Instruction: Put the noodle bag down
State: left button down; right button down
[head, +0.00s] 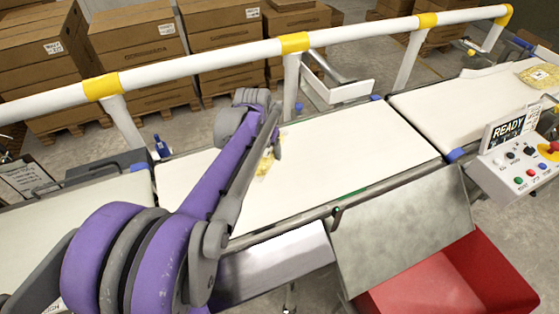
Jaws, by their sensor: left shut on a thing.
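My left arm reaches over the middle white belt (340,150). My left gripper (277,148) is at that belt's left part, shut on a small yellowish noodle bag (266,165). The arm and gripper hide much of the bag. I cannot tell whether its underside touches the belt. My right gripper is not in view.
A second yellowish bag (540,76) lies on the right belt (455,105). A white rail (220,58) with yellow joints runs behind the belts. A control box (525,165) reading READY stands at right. A sloping metal chute (400,235) leads to a red bin (430,290).

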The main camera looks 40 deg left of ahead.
pick_arm(q)
jog(key=shift+f, duration=3.2)
jog(key=shift+f, duration=0.1)
grip_release()
jog(key=shift+b, duration=0.3)
